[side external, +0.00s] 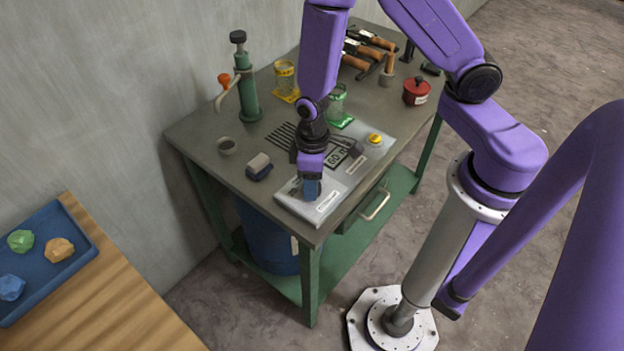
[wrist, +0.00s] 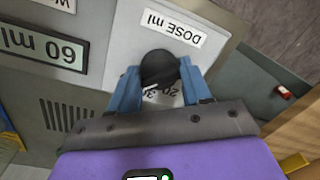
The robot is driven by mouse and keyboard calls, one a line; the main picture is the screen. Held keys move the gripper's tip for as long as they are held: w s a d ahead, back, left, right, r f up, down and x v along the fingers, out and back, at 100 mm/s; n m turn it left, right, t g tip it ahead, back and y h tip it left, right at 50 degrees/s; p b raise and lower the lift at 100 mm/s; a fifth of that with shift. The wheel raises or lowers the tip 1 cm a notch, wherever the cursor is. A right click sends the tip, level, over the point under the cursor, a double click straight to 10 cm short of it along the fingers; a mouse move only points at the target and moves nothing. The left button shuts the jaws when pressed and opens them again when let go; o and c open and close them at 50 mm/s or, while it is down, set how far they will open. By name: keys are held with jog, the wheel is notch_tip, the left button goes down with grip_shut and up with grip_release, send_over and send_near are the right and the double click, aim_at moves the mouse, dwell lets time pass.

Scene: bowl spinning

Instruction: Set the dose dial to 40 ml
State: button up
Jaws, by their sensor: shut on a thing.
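The dose dial is a round black knob (wrist: 160,68) on a light panel (side external: 326,207), beside a "DOSE ml" label (wrist: 171,26) in the wrist view. My gripper (wrist: 160,82) is shut on the dial, with a blue finger on each side. Part of a printed scale shows between the fingers, but the dial's pointer is not clear. A display (wrist: 45,46) reads 60 ml, upside down in the wrist view. In the side external view my gripper (side external: 312,188) points down at the panel's near left end and hides the dial.
A yellow button (side external: 375,139) is at the panel's far end. A dark block (side external: 259,166) and small cup (side external: 227,146) lie left of the panel. A green press (side external: 245,85), a yellow jar (side external: 285,78), a green jar (side external: 337,101) and a red pot (side external: 416,91) stand behind.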

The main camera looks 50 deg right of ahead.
jog(key=o, duration=1)
jog(key=shift+w+d, duration=0.1)
jog(key=shift+w, duration=0.15)
jog(key=shift+s, duration=0.1)
jog(key=shift+r, duration=0.1)
jog(key=r, duration=1.1)
jog(key=d+r, duration=0.1)
jog(key=r, duration=0.5)
jog(key=shift+w+r, duration=0.15)
jog(key=shift+w, duration=0.15)
jog(key=shift+s, duration=0.1)
jog(key=s+d+r+n, duration=0.1)
jog(key=s+d+n, duration=0.1)
jog(key=s, duration=0.3)
jog(key=s+d+r+n, duration=0.1)
jog(key=s+d+n, duration=0.1)
jog(key=s, duration=0.3)
jog(key=s+d+r+n, duration=0.2)
jog(key=s, duration=0.4)
jog(key=shift+t, duration=0.3)
